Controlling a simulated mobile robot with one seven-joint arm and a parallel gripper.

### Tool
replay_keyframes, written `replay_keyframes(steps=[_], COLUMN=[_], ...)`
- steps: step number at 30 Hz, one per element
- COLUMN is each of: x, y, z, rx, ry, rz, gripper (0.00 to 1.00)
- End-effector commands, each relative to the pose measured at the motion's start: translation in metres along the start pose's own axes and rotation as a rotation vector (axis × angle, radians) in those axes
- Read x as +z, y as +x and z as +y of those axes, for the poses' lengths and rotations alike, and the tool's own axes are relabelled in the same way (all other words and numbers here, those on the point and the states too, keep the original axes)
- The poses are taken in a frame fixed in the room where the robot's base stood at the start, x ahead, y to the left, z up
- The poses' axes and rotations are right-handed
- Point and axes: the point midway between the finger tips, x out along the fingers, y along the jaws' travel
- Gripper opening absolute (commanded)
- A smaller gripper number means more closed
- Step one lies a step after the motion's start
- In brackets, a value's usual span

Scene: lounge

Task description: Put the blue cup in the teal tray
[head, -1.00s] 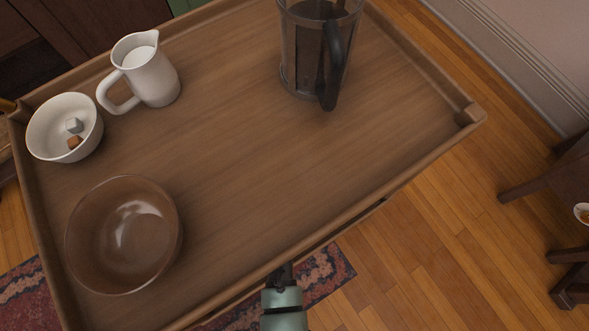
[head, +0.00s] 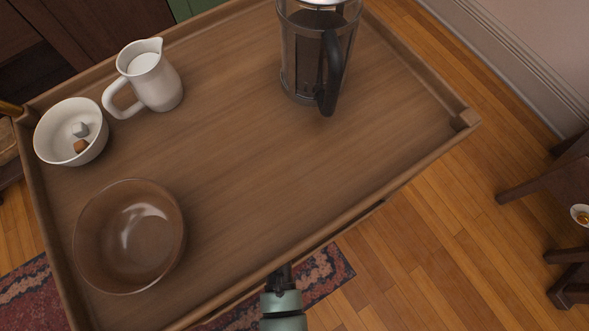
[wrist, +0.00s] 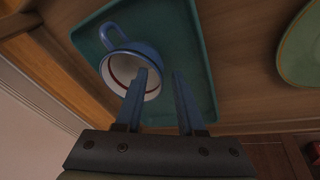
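The blue cup (wrist: 148,52) shows in the wrist view with its white, red-lined mouth turned towards the camera and its handle at the upper left. It is within the outline of the teal tray (wrist: 195,45); I cannot tell whether it rests fully on the tray floor. My gripper (wrist: 164,72) has its two fingers apart. The left finger overlaps the cup's mouth, and the right finger is just beyond the cup's right side, with a gap. Neither cup nor tray shows in the head view, where the wooden top hides the area below.
In the head view, a wooden tray top (head: 225,140) carries a brown bowl (head: 105,250), a sugar bowl (head: 55,152), a white jug (head: 158,85) and a French press (head: 300,60). A pale green plate-like thing (wrist: 304,50) is right of the teal tray.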

Motion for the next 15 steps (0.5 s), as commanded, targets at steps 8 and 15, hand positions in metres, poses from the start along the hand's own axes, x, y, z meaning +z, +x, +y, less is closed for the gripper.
replay_keyframes(steps=[8, 15], x=[0.031, 0.070], y=[-0.046, -0.060], z=[-0.022, -0.052], rx=[-0.002, -0.001], ry=[-0.006, -0.004], rz=[-0.006, -0.002], gripper=[0.38, 0.38])
